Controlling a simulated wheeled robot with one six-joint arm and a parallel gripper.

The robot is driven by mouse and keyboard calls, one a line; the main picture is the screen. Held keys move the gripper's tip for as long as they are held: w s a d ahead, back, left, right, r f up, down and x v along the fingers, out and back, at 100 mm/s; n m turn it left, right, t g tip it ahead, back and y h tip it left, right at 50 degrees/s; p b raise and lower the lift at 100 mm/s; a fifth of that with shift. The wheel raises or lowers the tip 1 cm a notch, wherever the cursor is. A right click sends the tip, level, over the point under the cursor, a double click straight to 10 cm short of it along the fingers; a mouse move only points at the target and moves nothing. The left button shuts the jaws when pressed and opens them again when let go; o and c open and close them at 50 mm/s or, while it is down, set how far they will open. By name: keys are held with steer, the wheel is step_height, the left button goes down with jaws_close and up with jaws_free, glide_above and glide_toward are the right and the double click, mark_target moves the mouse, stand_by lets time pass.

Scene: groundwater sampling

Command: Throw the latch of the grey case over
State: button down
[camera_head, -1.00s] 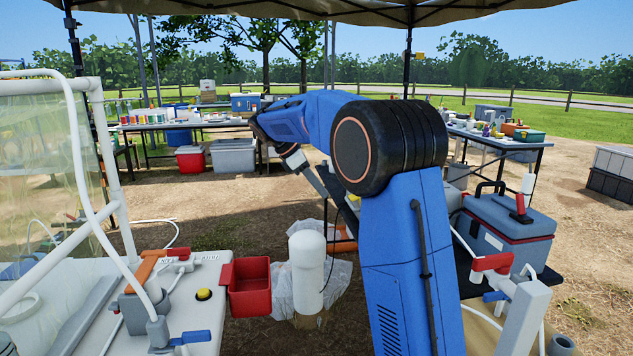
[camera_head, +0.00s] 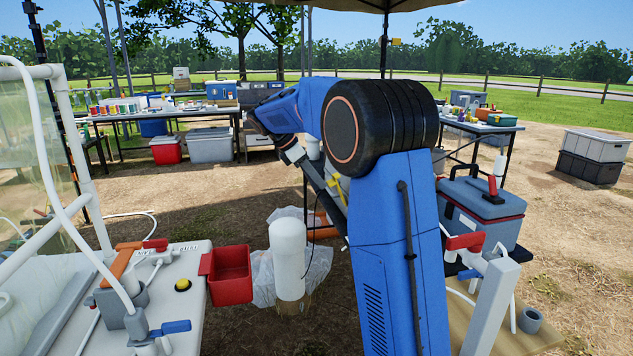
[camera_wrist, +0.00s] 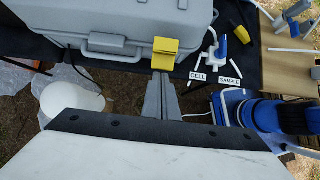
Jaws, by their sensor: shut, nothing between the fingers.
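The grey case (camera_wrist: 115,22) lies at the top of the wrist view, with its carry handle (camera_wrist: 112,44) on the near side. Its yellow latch (camera_wrist: 178,46) sticks out at the near edge, right of the handle. My gripper (camera_wrist: 161,76) is shut and empty, its grey fingers pointing at the latch. The fingertips are right at the latch's lower edge; I cannot tell whether they touch it. In the head view my arm hides most of the case, and the fingertips cannot be made out.
The case is on a dark table with CELL (camera_wrist: 198,77) and SAMPLE (camera_wrist: 229,80) labels and a blue-and-white valve piece (camera_wrist: 222,45) right of it. A white cylinder (camera_head: 288,258) and a red bin (camera_head: 230,275) stand left of my arm. A blue-grey cooler (camera_head: 483,210) is at right.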

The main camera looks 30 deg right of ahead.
mark_target(334, 176)
steer(key=shift+s+d+r+t+y, duration=0.2)
steer(key=shift+d+r+y, duration=0.35)
steer(key=shift+d+y, duration=0.2)
steer(key=shift+s+d+r+t+y, duration=0.2)
steer(key=shift+d+r+y, duration=0.3)
steer(key=shift+d+y, duration=0.2)
steer(key=shift+s+d+r, duration=0.15)
steer(key=shift+d+r, duration=0.25)
steer(key=shift+d, duration=0.2)
steer(key=shift+r, duration=0.2)
steer(key=shift+s+d+r, duration=0.1)
steer(key=shift+d+r, duration=0.1)
steer(key=shift+r, duration=0.1)
steer(key=shift+a+r, duration=0.1)
steer(key=shift+r, duration=0.2)
